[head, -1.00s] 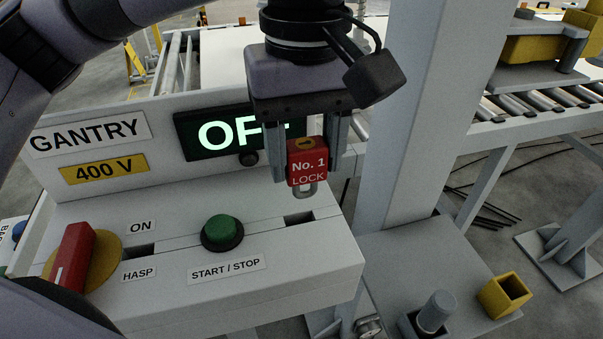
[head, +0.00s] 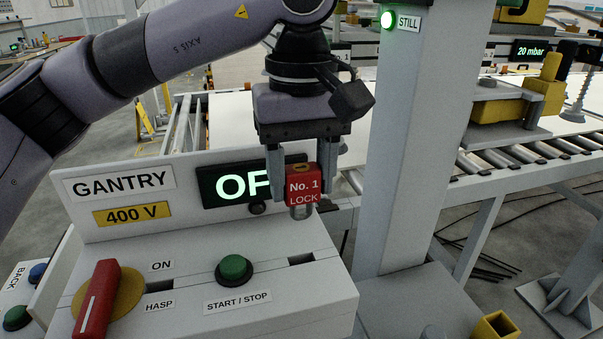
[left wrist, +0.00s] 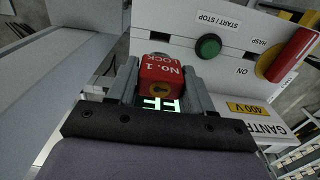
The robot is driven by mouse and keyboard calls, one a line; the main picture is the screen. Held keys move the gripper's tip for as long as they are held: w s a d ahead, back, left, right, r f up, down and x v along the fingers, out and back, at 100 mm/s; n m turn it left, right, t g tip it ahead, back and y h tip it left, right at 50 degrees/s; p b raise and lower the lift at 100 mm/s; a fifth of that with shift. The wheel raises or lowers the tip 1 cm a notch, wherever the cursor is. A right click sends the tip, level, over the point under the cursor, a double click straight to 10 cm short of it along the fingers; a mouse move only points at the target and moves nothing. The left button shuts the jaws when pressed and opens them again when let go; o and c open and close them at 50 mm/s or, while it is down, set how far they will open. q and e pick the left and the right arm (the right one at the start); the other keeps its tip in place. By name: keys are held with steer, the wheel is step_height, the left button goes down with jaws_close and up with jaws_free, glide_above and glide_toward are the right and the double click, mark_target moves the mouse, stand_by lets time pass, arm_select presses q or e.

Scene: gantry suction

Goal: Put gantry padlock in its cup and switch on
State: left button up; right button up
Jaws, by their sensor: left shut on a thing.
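My left gripper (head: 302,170) is shut on the red padlock (head: 302,186) marked No. 1 LOCK, its shackle pointing down. It hangs above the right end of the GANTRY box (head: 330,285), clear of the top. The left wrist view also shows the padlock (left wrist: 160,72) between the fingers. The red rotary handle (head: 97,300) sits on a yellow disc, with ON and HASP labels beside it. The green START / STOP button (head: 234,268) is right of it. The display (head: 215,186) shows OF, the rest hidden behind my gripper. A yellow open-topped cup (head: 495,327) is at lower right, partly cut off. My right gripper is out of view.
A grey post (head: 405,150) with a lit green STILL lamp (head: 387,20) stands right of my gripper. A roller conveyor (head: 530,150) runs behind it. A BACK button box (head: 20,300) is at left.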

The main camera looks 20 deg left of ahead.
mark_target(301, 220)
arm_select(q)
step_height(301, 220, down, 5)
steer(key=b, duration=0.3)
steer(key=shift+r, duration=0.15)
steer(key=shift+f+b, duration=0.45)
steer(key=shift+b, duration=0.05)
steer(key=shift+f+b, duration=1.6)
steer(key=shift+f, duration=0.75)
stand_by(1.0)
steer(key=o, duration=1.2)
